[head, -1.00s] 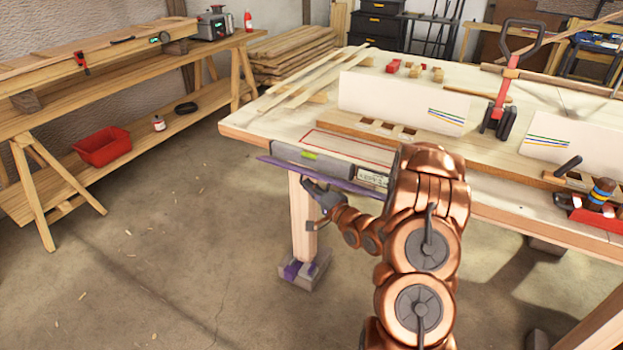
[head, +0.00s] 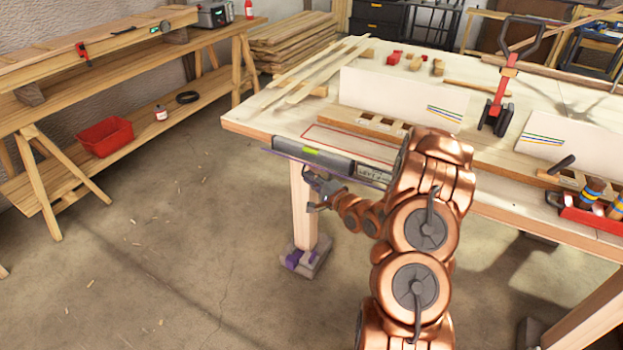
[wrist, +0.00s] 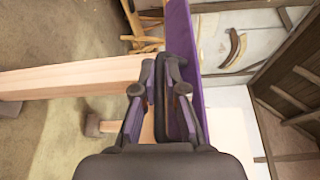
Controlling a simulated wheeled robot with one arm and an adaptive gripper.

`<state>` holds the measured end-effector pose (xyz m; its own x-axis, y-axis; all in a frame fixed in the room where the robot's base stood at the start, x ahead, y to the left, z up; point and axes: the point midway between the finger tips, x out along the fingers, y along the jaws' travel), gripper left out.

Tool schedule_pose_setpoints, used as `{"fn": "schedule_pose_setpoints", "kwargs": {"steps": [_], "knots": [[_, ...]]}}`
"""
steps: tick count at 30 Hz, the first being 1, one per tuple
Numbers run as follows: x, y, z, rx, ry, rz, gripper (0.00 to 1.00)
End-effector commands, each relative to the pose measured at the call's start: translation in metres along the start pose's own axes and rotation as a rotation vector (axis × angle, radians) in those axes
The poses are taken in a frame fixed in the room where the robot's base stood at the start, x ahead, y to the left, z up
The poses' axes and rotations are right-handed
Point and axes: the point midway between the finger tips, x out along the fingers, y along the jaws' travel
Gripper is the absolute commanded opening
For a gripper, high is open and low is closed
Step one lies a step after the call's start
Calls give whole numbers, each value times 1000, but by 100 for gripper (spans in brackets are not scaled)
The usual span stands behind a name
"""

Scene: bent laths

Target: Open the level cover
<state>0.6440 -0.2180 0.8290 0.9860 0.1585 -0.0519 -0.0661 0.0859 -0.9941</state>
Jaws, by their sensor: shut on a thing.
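The level (head: 338,163) is a long grey case at the table's front left edge, with a yellow-green patch and a "LEVEL" label. Its purple cover (head: 287,152) shows as a thin strip along the front lower edge; how far it is open cannot be told. In the wrist view the cover (wrist: 179,35) is a purple panel running away just right of the fingertips. My gripper (head: 322,190) is below the level's front side. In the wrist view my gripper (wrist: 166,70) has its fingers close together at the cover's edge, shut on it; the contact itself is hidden.
The table (head: 242,119) has a leg (head: 303,212) close beside my gripper. A white board (head: 395,98), a slotted wood strip (head: 368,126) and a red clamp (head: 500,100) stand behind the level. A workbench (head: 130,95) is at left. The floor between is open.

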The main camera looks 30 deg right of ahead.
Motion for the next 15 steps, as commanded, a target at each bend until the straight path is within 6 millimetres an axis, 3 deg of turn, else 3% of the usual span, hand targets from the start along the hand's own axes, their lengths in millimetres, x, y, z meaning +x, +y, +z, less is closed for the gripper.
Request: {"fn": "schedule_pose_setpoints", "kwargs": {"steps": [2,3,6,15], "knots": [[0,0,-1,-1,2,-1,0],[0,0,-1,-1,2,-1,11],[0,0,-1,-1,2,-1,21],[0,0,0,-1,1,0,21]]}}
